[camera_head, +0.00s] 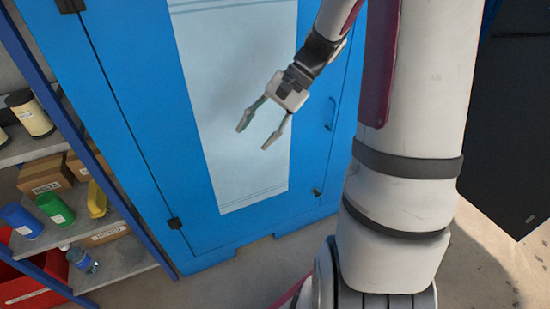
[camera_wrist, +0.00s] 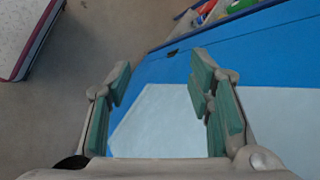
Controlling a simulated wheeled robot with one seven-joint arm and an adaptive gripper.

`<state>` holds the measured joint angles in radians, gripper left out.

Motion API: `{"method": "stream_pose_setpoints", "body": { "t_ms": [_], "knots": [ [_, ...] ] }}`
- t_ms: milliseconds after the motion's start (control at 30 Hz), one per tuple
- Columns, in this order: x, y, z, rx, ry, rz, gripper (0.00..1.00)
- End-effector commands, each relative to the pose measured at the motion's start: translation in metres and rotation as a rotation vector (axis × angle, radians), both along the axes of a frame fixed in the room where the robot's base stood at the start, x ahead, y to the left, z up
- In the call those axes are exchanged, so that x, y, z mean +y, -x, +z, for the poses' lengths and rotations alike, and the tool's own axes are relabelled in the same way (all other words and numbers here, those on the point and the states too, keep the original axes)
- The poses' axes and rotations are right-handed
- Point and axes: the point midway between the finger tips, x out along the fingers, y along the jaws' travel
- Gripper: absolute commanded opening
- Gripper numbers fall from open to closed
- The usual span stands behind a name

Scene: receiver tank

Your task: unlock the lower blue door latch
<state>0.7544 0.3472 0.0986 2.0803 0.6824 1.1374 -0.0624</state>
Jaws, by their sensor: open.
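The blue door (camera_head: 150,110) stands closed, with a pale panel (camera_head: 225,110) down its middle. A small dark latch (camera_head: 317,192) sits low on the door's right edge, below a blue handle (camera_head: 330,113). My gripper (camera_head: 253,137) is open and empty in front of the pale panel, up and left of the low latch and apart from it. In the wrist view my gripper (camera_wrist: 160,78) has its green-padded fingers spread, with blue door and pale panel behind them. I cannot make out the latch in the wrist view.
A shelf (camera_head: 120,262) at left holds boxes, a green cup (camera_head: 55,208), a blue cup (camera_head: 20,220) and a yellow item (camera_head: 96,199). A red bin (camera_head: 35,280) is below. Dark hinges (camera_head: 174,223) line the door's left edge. Floor (camera_head: 255,270) before the door is clear.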

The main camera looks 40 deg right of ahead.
Motion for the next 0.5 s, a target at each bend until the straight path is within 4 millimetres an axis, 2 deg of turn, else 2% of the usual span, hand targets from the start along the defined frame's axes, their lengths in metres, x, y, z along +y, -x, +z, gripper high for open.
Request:
{"method": "stream_pose_setpoints", "body": {
  "t_ms": [33,200,333,500],
  "knots": [
    [-0.017,-0.010,-0.028,0.014,-0.059,-0.065,0.47],
    [-0.066,-0.033,-0.093,0.022,-0.238,-0.271,0.47],
    [-0.107,-0.042,-0.148,0.015,-0.373,-0.437,0.47],
    [-0.161,-0.043,-0.223,-0.016,-0.550,-0.662,0.47]
  ]
}}
